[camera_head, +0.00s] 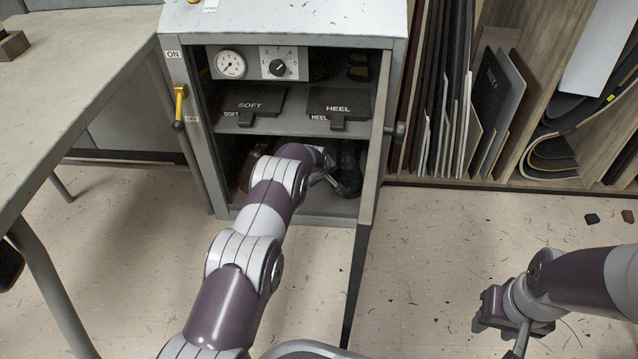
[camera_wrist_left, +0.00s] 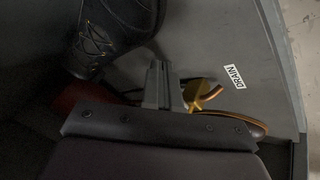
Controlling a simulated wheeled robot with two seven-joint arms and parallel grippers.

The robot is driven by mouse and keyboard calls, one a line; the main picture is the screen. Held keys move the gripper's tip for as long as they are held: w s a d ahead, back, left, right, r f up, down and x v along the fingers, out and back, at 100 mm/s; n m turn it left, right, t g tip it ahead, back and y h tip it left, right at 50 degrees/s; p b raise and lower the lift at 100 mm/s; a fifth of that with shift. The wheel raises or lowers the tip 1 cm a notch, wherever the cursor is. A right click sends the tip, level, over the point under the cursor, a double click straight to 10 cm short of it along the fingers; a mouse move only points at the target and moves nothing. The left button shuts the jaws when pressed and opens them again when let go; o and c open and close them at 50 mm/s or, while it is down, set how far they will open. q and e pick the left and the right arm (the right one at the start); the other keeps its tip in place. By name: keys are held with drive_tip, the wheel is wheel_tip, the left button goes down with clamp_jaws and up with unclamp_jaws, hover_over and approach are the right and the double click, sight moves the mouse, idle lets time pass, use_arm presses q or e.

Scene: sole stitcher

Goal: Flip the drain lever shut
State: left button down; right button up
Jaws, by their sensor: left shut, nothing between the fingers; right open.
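The brass-coloured drain lever (camera_wrist_left: 203,95) shows in the left wrist view, close to a DRAIN label (camera_wrist_left: 235,77) on the grey cabinet wall. It is partly hidden behind my gripper's dark body, so its full position cannot be read. My left gripper (camera_wrist_left: 163,82) is shut and empty, just beside the lever; I cannot tell whether they touch. In the head view my left arm reaches into the lower compartment of the cabinet (camera_head: 385,44), and the drain lever is not discernible there. My right gripper (camera_head: 519,343) is open and empty, low above the floor at the right.
The open cabinet door (camera_head: 372,140) stands close to the right of my left arm. A dark shoe (camera_wrist_left: 115,30) is near the left gripper. SOFT (camera_head: 262,103) and HEEL (camera_head: 340,102) pads are on the shelf above. A yellow ON/OFF lever (camera_head: 180,105) is outside. A table (camera_head: 75,60) stands left.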

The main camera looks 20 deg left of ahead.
use_arm(q)
drive_tip(key=shift+w+b, duration=0.35)
drive_tip(key=shift+w+r, duration=0.1)
drive_tip(key=shift+r, duration=0.05)
drive_tip(key=shift+r, duration=0.15)
drive_tip(key=p+v, duration=1)
drive_tip(key=v, duration=0.2)
drive_tip(key=shift+s, duration=0.3)
drive_tip(key=shift+d, duration=0.1)
